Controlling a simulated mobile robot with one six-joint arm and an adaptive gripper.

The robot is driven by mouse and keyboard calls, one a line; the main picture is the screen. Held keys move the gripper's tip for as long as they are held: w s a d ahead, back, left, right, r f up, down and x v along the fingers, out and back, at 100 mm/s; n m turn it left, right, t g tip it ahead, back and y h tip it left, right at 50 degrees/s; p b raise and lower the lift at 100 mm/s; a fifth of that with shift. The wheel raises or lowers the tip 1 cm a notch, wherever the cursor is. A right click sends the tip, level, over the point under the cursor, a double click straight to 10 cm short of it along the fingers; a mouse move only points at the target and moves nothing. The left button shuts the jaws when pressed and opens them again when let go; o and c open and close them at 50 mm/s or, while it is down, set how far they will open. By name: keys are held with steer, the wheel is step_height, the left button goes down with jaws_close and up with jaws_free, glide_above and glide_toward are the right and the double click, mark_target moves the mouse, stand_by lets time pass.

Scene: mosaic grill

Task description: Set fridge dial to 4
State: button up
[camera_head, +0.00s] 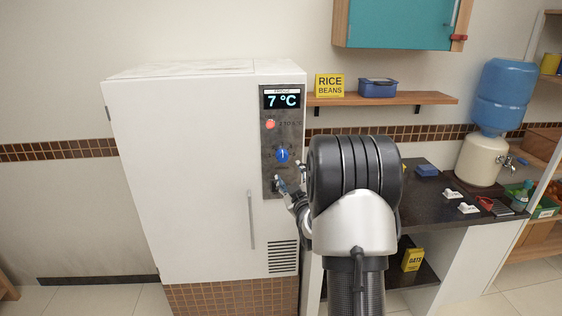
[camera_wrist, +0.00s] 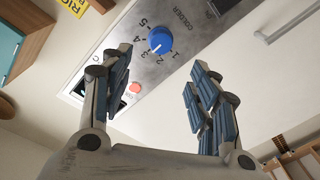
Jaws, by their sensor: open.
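The fridge (camera_head: 185,180) is a tall white cabinet with a dark control panel (camera_head: 270,128) at its upper right. A blue round dial (camera_head: 282,155) sits on the panel, and it also shows in the wrist view (camera_wrist: 160,40) with numbers 1 to 5 around it. A white pointer mark on the dial seems to point between 2 and 3. The display (camera_head: 283,99) reads 7 °C. My gripper (camera_head: 289,174) is open and empty, just below the dial in the head view. In the wrist view its fingers (camera_wrist: 159,57) stand apart on either side of the dial, not touching it.
A red button (camera_head: 270,124) sits above the dial. The fridge's vertical handle (camera_head: 251,220) is below the panel. A shelf (camera_head: 420,98) with a yellow rice-and-beans box (camera_head: 329,86) and a blue container (camera_head: 378,88) is to the right, above a dark counter (camera_head: 432,190).

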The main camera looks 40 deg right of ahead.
mark_target(283, 158)
steer(key=b+x, duration=0.1)
steer(key=x, duration=1.1)
steer(key=shift+w+a, duration=0.1)
steer(key=shift+c, duration=0.4)
steer(key=c, duration=1)
steer(key=m+b, duration=0.3)
steer(key=shift+f+m, duration=0.15)
steer(key=shift+m, duration=0.15)
steer(key=shift+m+h+b, duration=0.3)
steer(key=shift+m+b, duration=1.4)
steer(key=shift+m, duration=1)
steer(key=shift+t, duration=0.3)
steer(key=o, duration=1.1)
